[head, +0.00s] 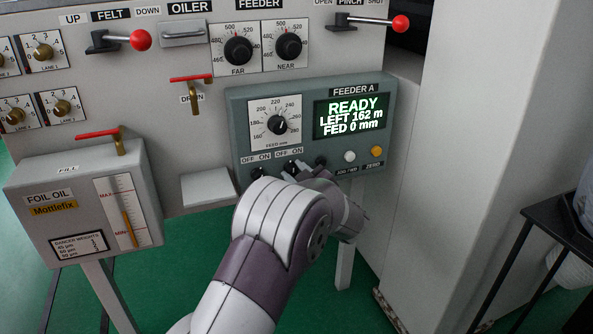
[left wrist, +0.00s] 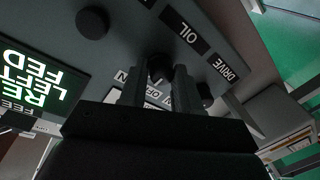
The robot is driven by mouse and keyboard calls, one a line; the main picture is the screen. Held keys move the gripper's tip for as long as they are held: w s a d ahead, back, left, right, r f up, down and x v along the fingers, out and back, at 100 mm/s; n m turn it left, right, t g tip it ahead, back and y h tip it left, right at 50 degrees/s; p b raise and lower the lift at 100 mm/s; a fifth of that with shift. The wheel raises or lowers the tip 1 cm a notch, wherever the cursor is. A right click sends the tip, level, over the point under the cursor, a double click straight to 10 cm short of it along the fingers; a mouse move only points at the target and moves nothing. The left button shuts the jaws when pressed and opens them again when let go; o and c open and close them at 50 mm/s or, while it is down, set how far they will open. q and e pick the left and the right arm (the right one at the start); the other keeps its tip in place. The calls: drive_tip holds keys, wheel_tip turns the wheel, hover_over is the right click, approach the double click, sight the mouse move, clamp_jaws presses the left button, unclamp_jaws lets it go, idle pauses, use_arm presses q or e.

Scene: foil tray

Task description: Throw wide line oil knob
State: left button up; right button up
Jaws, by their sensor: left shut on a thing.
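In the head view my left gripper (head: 297,168) is at the second OFF ON label (head: 290,153), and my wrist hides much of the area below. Which way the knob points cannot be told. My right gripper is not in view.
A second black knob (left wrist: 205,95) sits by the label DRIVE. Another black knob (head: 321,160), a white button (head: 350,156) and a yellow button (head: 376,151) lie to the right. The display (head: 350,115) reads READY. The foil oil box (head: 85,205) stands at left.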

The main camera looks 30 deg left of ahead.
use_arm(q)
drive_tip(key=n, duration=0.3)
drive_tip(key=shift+h, duration=0.3)
drive_tip(key=shift+s+n+b, duration=0.1)
drive_tip(key=shift+n+b, duration=0.25)
drive_tip(key=shift+n, duration=1.05)
drive_tip(key=shift+h, duration=0.3)
drive_tip(key=o, duration=1)
drive_tip(key=shift+o, duration=0.2)
